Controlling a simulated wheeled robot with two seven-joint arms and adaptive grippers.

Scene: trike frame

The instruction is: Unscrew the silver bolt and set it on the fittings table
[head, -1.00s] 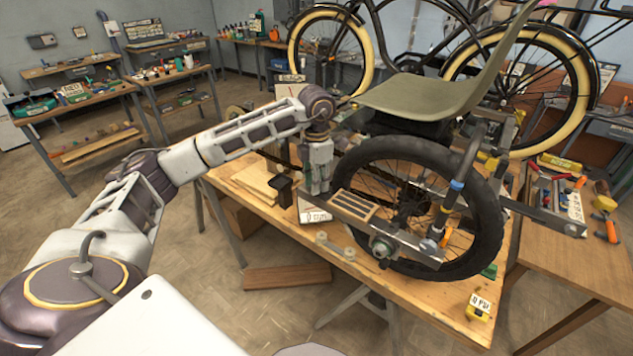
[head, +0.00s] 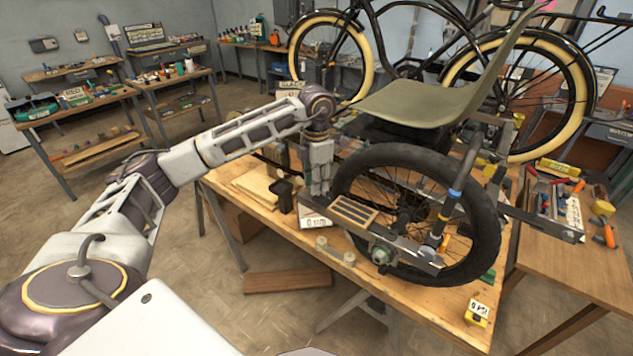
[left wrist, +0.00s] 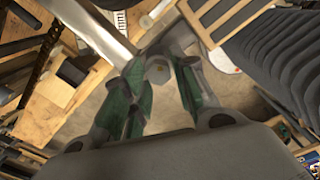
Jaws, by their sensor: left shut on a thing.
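My left gripper (head: 320,192) points down beside the near rail of the trike frame (head: 405,258), left of the black wheel (head: 488,225). In the left wrist view its green-padded fingers (left wrist: 157,82) are closed around a small silver bolt (left wrist: 158,70), whose pale head shows between the tips. The bolt is hidden behind the fingers in the head view. A bright metal bar (left wrist: 92,28) lies just beside the fingers in the wrist view. I cannot tell whether the bolt is still threaded in. My right gripper is out of view. I cannot tell which table is the fittings table.
The trike stands on a wooden workbench (head: 225,188). A black cup (head: 283,195), a slotted wooden block (head: 354,211) and pale round fittings (head: 334,250) are close to the gripper. A side table (head: 600,265) with tools is at right; benches with parts stand at back left.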

